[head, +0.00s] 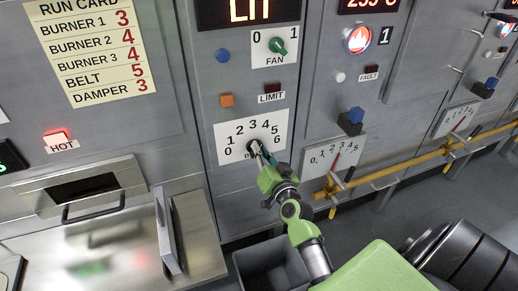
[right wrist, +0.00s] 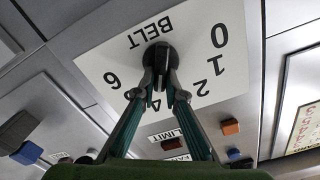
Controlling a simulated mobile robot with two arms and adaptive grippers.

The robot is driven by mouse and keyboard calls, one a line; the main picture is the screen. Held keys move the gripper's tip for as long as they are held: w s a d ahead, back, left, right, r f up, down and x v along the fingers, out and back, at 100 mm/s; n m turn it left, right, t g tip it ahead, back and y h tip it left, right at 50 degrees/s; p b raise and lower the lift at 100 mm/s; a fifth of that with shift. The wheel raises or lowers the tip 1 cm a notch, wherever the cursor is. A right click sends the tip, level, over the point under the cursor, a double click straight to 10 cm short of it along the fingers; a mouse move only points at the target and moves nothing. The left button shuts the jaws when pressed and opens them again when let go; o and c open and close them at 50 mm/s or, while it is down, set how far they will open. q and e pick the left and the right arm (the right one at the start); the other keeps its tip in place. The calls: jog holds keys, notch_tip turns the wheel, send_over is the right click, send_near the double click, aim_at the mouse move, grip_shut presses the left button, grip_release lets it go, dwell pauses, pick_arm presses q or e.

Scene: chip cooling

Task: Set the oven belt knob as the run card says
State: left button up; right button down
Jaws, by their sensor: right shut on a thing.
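The run card (head: 95,50) at the upper left of the head view reads BELT 5. The belt dial plate (head: 226,151) is white, numbered 0 to 6. Its round black belt knob (right wrist: 158,54) shows in the right wrist view, with the plate upside down. My right gripper (head: 258,149) reaches the knob from the lower right and is shut on it; its fingertips (right wrist: 163,88) also show in the wrist view. The fingers partly cover the knob and some numbers, so I cannot tell where the knob points. My left gripper is not in view.
Above the dial are an orange button (head: 227,100), the LIMIT label (head: 271,97) and the green FAN switch (head: 278,46). A yellow gas pipe (head: 390,171) runs along the panels at right. A grey bin (head: 271,270) stands below.

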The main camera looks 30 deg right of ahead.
jog(key=m, duration=0.6)
jog(key=shift+d+f, duration=0.25)
jog(key=shift+d, duration=0.1)
dwell(0.4)
jog(key=c, duration=2.1)
grip_release()
jog(key=v, duration=1.2)
